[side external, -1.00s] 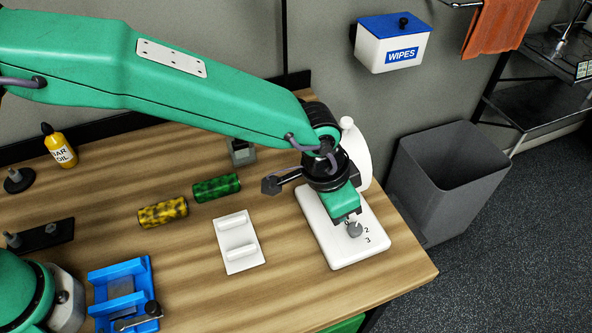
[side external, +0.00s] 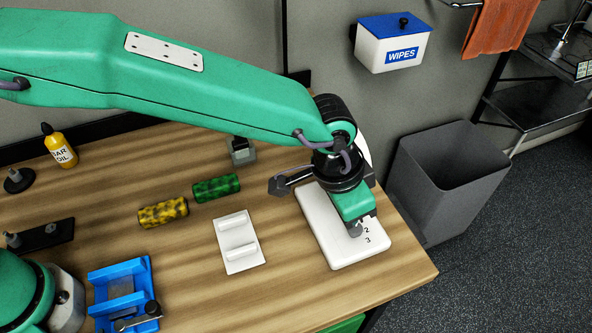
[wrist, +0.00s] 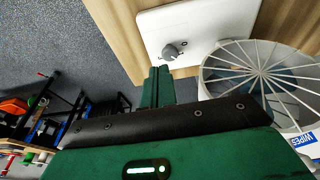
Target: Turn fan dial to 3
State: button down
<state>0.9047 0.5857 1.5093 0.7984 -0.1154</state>
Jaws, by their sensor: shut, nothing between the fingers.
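The fan's white base (side external: 345,252) lies on the bench near its right front corner. Its small grey dial (side external: 354,230) is partly hidden behind my gripper (side external: 366,216), with the printed 2 and 3 showing beside it. In the wrist view the round dial (wrist: 172,50) stands on the white base (wrist: 215,20), just beyond the tips of my gripper (wrist: 158,70). The fingers are shut with nothing between them. I cannot tell whether they touch the dial, or which number it points to. The fan's round wire cage (wrist: 262,72) is at the right of the wrist view.
A white plate with two ridges (side external: 238,242), yellow (side external: 163,213) and green (side external: 216,188) patterned rollers and a blue fixture (side external: 122,290) are on the bench to the left. A grey bin (side external: 445,190) stands beyond the right edge. Bare wood lies in front.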

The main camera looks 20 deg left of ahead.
jog(key=shift+f, duration=0.15)
jog(key=shift+f, duration=3.35)
jog(key=shift+w, duration=0.2)
jog(key=shift+w+a, duration=0.3)
jog(key=shift+a, duration=0.15)
jog(key=shift+w+a, duration=0.25)
jog(key=shift+w, duration=0.2)
jog(key=shift+s+a, duration=0.2)
jog(key=shift+a, duration=0.2)
jog(key=shift+r, duration=0.1)
jog(key=shift+r, duration=2.95)
